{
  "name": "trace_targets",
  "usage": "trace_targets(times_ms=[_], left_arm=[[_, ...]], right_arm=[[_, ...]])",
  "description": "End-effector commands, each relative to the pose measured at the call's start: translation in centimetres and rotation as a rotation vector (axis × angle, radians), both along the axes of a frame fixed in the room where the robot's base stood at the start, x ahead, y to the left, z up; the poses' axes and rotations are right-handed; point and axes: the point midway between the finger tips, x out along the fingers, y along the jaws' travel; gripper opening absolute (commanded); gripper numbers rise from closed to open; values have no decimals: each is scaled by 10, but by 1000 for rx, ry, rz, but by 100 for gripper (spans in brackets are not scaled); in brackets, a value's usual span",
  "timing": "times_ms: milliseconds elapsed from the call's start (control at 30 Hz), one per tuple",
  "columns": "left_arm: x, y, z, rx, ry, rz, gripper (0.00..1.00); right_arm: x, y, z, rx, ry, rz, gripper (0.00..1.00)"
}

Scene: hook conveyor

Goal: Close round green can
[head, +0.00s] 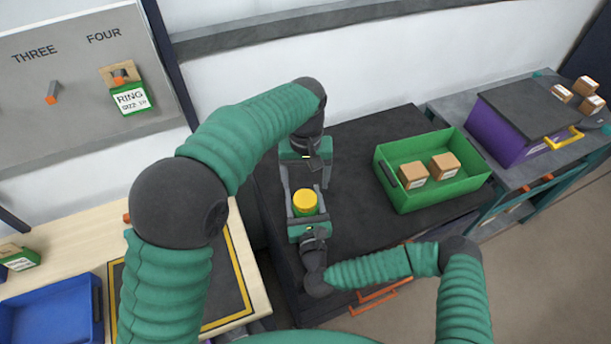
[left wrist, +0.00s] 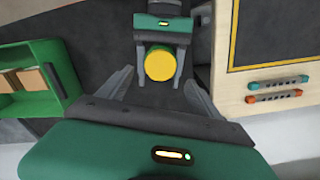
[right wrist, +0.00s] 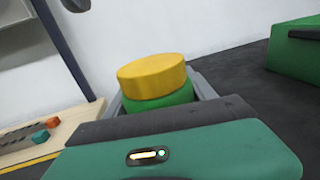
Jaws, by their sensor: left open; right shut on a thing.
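The round green can (right wrist: 160,99) stands upright with a yellow lid (right wrist: 152,72) on top. In the head view the yellow lid (head: 305,201) hides most of the can. I cannot tell whether the lid is fully seated. My right gripper (head: 305,212) is shut on the can, with one finger on each side. My left gripper (head: 307,176) is open and empty, just beyond the can, facing it. In the left wrist view the lid (left wrist: 159,64) lies between and past the open left fingers, apart from them.
Can and grippers are over a dark table (head: 385,235). A green bin (head: 450,188) with two brown boxes (head: 413,175) stands to the right. A purple bin (head: 505,125) is on a cart beyond. A wooden table (head: 250,275) and blue bin (head: 50,315) are left.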

Motion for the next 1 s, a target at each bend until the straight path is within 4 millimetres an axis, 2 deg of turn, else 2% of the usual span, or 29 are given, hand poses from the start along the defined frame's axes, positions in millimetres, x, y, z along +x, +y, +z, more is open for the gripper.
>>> trace_targets(times_ms=[200, 400, 533, 767, 833, 1000], left_arm=[[-1, 1, -37, 2, 4, -1, 74], [-1, 0, -65, 1, 2, -1, 74], [-1, 0, -73, 1, 1, -1, 74], [0, 0, -74, 0, 0, -1, 74], [0, 0, -74, 0, 0, -2, 69], [0, 0, -74, 0, 0, -2, 47]], right_arm=[[0, 0, -2, -2, 4, 0, 0], [0, 0, -1, -2, 4, 0, 0], [0, 0, -1, -1, 3, 0, 0], [0, 0, -2, -1, 3, 0, 0], [0, 0, -2, -1, 3, 0, 0], [0, 0, -2, -2, 4, 0, 0]])
